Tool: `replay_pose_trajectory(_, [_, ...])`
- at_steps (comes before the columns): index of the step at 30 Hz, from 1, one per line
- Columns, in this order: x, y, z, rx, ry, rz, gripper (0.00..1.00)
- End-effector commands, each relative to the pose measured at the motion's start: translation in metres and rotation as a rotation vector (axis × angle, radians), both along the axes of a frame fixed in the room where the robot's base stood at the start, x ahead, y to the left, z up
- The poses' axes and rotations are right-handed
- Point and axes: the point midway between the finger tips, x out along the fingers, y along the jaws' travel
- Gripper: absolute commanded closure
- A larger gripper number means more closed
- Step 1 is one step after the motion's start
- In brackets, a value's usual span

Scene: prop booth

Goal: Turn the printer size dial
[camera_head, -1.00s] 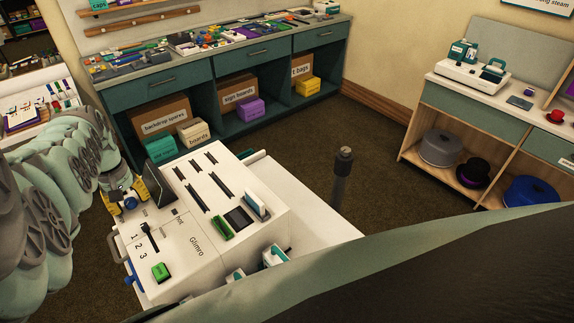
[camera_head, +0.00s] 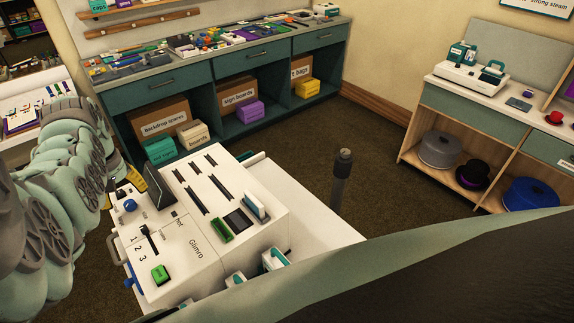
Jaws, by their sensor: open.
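The printer (camera_head: 205,262) is a white machine marked "Glimro" at the lower middle-left. A round blue knob (camera_head: 130,206) sits on its top near the left edge, beside the dark tilted screen (camera_head: 158,186). A black pointer control (camera_head: 149,238) stands near the printed numbers 1, 2 and 3. I cannot tell for certain which of these is the size dial. My gripper (camera_head: 126,186), with yellow parts, is open and just behind the blue knob. It looks apart from the knob and empty. The arm and screen hide part of it.
A green button (camera_head: 160,274) and slots are on the printer's top. A dark post (camera_head: 342,175) stands to its right. A teal workbench (camera_head: 215,70) with boxes runs along the back. A shelf unit (camera_head: 480,120) is at right, with open carpet between.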

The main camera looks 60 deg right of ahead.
Motion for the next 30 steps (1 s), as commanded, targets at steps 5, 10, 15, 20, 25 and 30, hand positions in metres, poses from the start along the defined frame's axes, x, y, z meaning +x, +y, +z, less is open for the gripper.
replay_pose_trajectory(5, [0.001,0.0,0.025,-0.002,-0.006,0.002,0.39])
replay_pose_trajectory(10, [0.003,-0.001,0.056,-0.004,-0.011,0.002,0.39])
replay_pose_trajectory(15, [0.001,0.0,0.069,-0.003,0.001,0.002,0.39])
replay_pose_trajectory(20, [0.002,0.0,0.079,-0.003,-0.002,0.003,0.39])
replay_pose_trajectory(25, [0.002,0.0,0.085,-0.001,-0.004,0.003,0.39])
replay_pose_trajectory(30, [0.001,0.0,0.086,0.0,-0.004,0.002,0.39])
